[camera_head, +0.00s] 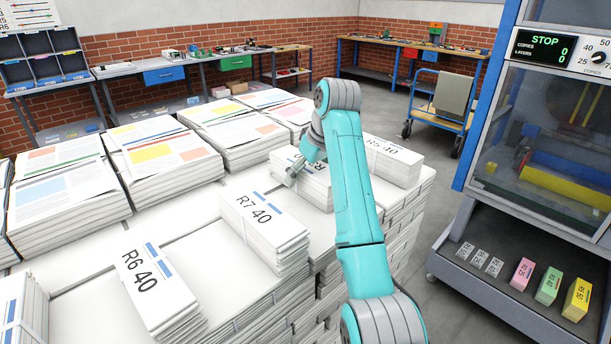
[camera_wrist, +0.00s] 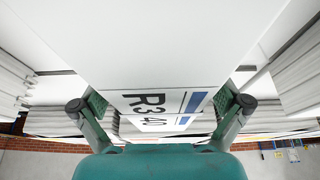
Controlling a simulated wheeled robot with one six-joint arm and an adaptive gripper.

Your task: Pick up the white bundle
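Several white bundles with blue strips and black labels lie on pale stacks. The one marked R3 40 (camera_wrist: 150,108) spans the space between my gripper's fingers in the wrist view. In the head view this bundle (camera_head: 316,186) is partly hidden behind my arm. My gripper (camera_head: 292,178) is at its left end, with its fingers (camera_wrist: 162,104) spread on either side of it. I cannot tell whether the pads press on it. Other white bundles are R7 40 (camera_head: 262,216), R6 40 (camera_head: 150,280) and R5 40 (camera_head: 394,158).
Newspaper stacks (camera_head: 162,152) fill the left and middle. At the right stands a machine (camera_head: 560,110) with a lower shelf of pink, green and yellow bundles (camera_head: 549,285). A blue cart (camera_head: 440,112) and workbenches (camera_head: 410,46) are behind. Grey floor (camera_head: 445,215) is clear between.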

